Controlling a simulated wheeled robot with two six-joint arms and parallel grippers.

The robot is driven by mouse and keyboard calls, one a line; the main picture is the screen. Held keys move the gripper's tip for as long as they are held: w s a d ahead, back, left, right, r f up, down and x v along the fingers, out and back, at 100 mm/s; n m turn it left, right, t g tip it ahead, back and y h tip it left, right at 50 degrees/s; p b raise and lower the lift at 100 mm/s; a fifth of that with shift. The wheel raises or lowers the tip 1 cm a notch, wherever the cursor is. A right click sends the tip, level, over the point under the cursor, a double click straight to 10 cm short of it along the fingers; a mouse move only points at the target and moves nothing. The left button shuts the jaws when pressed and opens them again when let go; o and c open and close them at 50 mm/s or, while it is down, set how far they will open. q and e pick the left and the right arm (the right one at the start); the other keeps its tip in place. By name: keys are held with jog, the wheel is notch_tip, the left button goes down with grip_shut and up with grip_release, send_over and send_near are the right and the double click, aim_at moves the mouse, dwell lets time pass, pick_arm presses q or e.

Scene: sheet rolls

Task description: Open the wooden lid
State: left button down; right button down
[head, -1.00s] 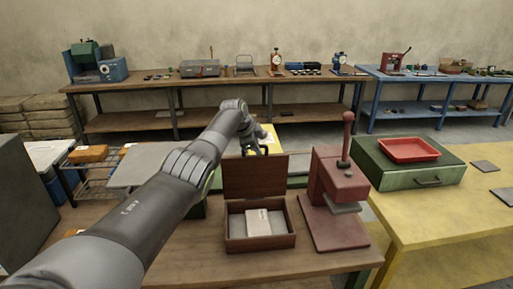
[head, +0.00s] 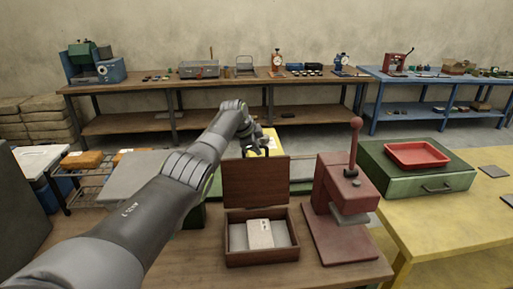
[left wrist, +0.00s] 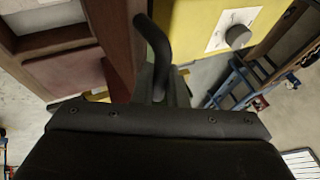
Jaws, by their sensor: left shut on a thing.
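The wooden lid (head: 254,182) stands upright at the back of the open wooden box (head: 262,256). My left gripper (head: 262,149) is at the lid's top edge, shut on the lid. A pale packet (head: 260,233) lies inside the box. My right gripper is not in view.
A red press (head: 340,190) with a tall lever stands close right of the box on the wooden table (head: 200,268). A green case (head: 440,183) with a red tray (head: 412,150) sits on the yellow table (head: 440,225) at right.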

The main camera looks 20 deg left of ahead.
pick_arm(q)
jog(key=c, duration=1.5)
grip_release()
jog(key=shift+o, duration=0.2)
jog(key=shift+f, duration=0.1)
jog(key=shift+s, duration=0.1)
jog(key=shift+v, duration=0.95)
jog(key=b+v, duration=0.4)
jog(key=v, duration=1.2)
jog(key=shift+f, duration=0.1)
